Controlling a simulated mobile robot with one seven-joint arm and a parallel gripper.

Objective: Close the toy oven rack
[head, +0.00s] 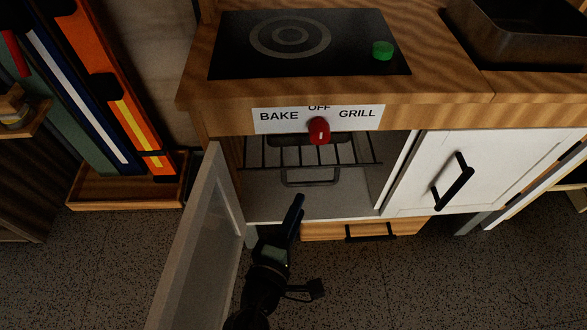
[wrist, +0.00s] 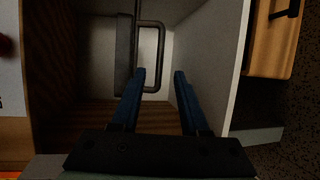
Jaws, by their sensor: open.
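The toy oven rack (head: 262,153) is a dark wire grid inside the open oven cavity, below the red knob. A squared wire loop (head: 310,185) hangs below its front in the head view. In the wrist view a dark bar (wrist: 125,60) and a squared wire loop (wrist: 163,55) show ahead of my fingers. My gripper (head: 297,208) is at the front of the oven opening, below the loop in the head view. In the wrist view its two blue fingers (wrist: 159,74) are apart with nothing between them. The left fingertip appears near the loop's end; I cannot tell whether they touch.
The oven door (head: 195,245) stands open on the left, close to my arm. A white cabinet door (head: 440,180) is on the right. A wooden drawer (head: 400,231) is below the oven. The red knob (head: 319,129) is above the opening. The cavity floor (head: 350,204) is clear.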

